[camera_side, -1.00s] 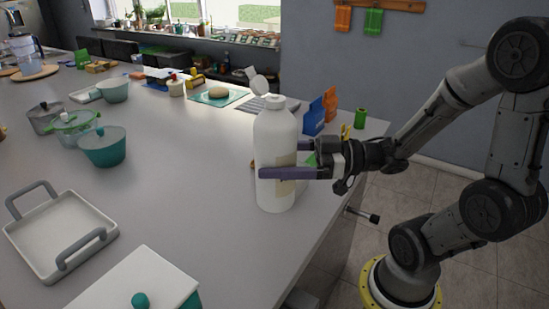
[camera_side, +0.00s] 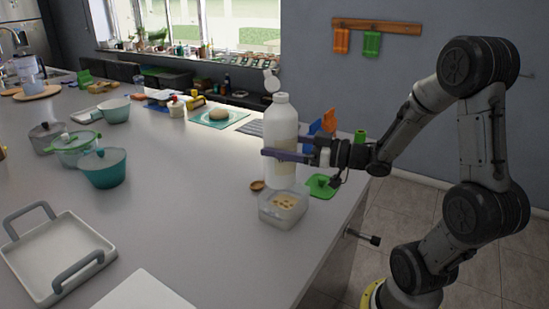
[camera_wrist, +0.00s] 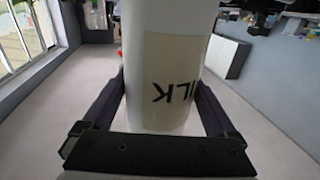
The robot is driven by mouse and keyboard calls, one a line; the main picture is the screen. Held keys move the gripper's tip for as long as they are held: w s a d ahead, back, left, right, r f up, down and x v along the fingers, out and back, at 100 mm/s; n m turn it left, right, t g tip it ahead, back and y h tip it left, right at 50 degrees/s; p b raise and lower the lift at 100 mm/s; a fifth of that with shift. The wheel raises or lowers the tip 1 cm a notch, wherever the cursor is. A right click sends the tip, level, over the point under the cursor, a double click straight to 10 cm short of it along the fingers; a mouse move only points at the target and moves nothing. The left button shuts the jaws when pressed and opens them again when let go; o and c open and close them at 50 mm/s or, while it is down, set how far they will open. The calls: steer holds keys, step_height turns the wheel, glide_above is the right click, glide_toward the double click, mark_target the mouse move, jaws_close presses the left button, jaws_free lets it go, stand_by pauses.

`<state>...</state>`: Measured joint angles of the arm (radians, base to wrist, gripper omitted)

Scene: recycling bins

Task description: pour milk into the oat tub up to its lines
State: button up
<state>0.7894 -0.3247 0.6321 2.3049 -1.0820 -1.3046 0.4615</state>
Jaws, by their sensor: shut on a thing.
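A white milk bottle (camera_side: 281,120) stands upright between the fingers of my gripper (camera_side: 280,152), which is shut on it around its middle. The clear oat tub (camera_side: 284,215) sits open on the counter just in front of the bottle, with pale oats inside. Its lines are too small to make out. I cannot tell whether the bottle's base touches the counter.
A green lid (camera_side: 321,186) lies right of the tub, and a small wooden spoon (camera_side: 257,186) lies left of the bottle. Blue and orange items (camera_side: 322,122) stand behind. Teal pots (camera_side: 103,168) and a white tray (camera_side: 58,255) are left. The counter between is clear.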

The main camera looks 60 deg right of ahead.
mark_target(279, 166)
steer(key=shift+d+f, duration=0.45)
steer(key=shift+d, duration=0.1)
steer(key=shift+f, duration=1.25)
steer(key=shift+s+a+m, duration=0.1)
steer(key=shift+a+m, duration=0.75)
steer(key=shift+m, duration=0.05)
steer(key=shift+a, duration=0.1)
steer(key=shift+s+a+m, duration=0.15)
steer(key=shift+a+m, duration=0.55)
steer(key=shift+m, duration=0.1)
steer(key=shift+a+m, duration=0.7)
steer(key=shift+s, duration=0.1)
